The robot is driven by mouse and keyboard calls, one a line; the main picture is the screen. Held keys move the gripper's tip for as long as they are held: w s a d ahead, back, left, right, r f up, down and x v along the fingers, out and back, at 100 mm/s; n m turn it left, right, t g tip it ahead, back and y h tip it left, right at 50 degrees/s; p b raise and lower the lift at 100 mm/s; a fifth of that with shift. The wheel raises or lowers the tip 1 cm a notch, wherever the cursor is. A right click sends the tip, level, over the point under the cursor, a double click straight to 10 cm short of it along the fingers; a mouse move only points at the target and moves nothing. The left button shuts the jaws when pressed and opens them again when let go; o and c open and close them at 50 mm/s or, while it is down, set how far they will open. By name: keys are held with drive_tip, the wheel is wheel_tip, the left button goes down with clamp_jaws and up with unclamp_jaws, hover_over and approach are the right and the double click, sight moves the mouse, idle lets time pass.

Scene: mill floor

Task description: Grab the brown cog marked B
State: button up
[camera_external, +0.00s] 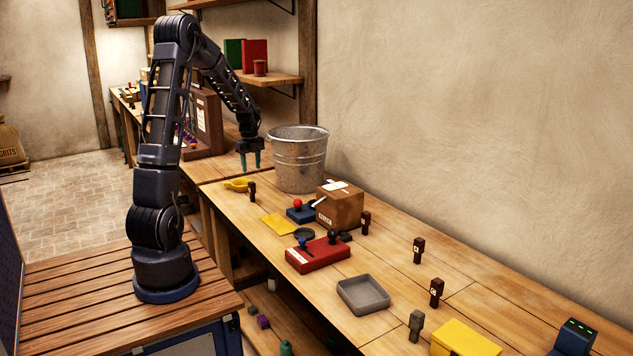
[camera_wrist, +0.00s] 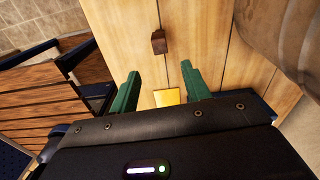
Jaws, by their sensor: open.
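Several small dark brown pegs with block tops, which may be the cogs, stand on the bench. One (camera_external: 252,191) is near the yellow scoop, one (camera_external: 366,222) is beside the cardboard box, and two more stand farther right, one upper (camera_external: 419,250) and one lower (camera_external: 436,292). Pale marks show on some, but I cannot read which is B. My gripper (camera_external: 250,161) is open and empty above the bench, left of the metal bucket. In the wrist view, a brown block (camera_wrist: 158,42) lies beyond the open green fingers (camera_wrist: 160,75), apart from them.
The metal bucket (camera_external: 298,160) stands close to my gripper. A yellow scoop (camera_external: 236,184), cardboard box (camera_external: 340,207), red box (camera_external: 318,254), grey tray (camera_external: 363,295), grey peg (camera_external: 416,326) and yellow block (camera_external: 464,339) occupy the bench. Bare wood lies along the wall side.

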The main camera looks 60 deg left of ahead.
sight(252, 182)
drive_tip(key=shift+a+f, duration=0.45)
drive_tip(key=shift+f, duration=0.25)
drive_tip(key=shift+w+a+f, duration=0.1)
drive_tip(key=shift+f, duration=5.05)
drive_tip(key=shift+c, duration=0.5)
clamp_jaws()
